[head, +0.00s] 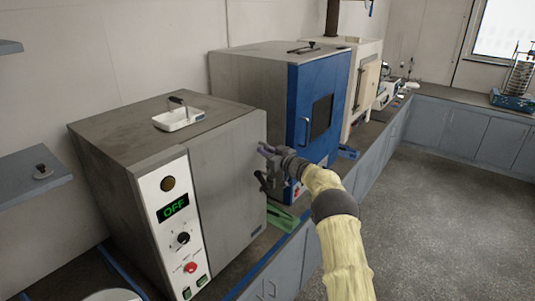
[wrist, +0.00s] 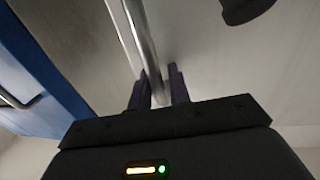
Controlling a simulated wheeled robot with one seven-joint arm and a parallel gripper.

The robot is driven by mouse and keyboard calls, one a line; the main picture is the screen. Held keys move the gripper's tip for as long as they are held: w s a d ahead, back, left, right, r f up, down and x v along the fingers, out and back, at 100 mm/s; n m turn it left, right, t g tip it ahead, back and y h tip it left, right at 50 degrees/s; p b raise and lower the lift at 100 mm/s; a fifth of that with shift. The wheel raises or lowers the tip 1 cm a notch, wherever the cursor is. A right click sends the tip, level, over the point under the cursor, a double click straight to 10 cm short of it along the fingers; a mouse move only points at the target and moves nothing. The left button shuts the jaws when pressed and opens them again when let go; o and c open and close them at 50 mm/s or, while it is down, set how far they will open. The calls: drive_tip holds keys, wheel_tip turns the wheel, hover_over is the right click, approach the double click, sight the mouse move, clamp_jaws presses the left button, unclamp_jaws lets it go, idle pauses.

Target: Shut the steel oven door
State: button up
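The steel oven (head: 120,135) stands at the left of the bench, with a white control panel reading OFF. Its grey door (head: 228,190) fills the front to the right of the panel; how far it stands ajar is hard to tell from here.
A blue-fronted oven (head: 318,110) stands just behind my gripper, and a cream cabinet (head: 362,85) beyond it. A white tray (head: 179,119) lies on the steel oven. A green object (head: 283,219) lies on the bench below the door. The floor (head: 440,220) at right is clear.

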drive_tip(key=shift+d+f, duration=0.2)
drive_tip(key=shift+f, duration=0.05)
drive_tip(key=b+v, duration=0.7)
drive_tip(key=v, duration=1)
drive_tip(key=shift+s, duration=0.25)
drive_tip(key=shift+d, duration=0.1)
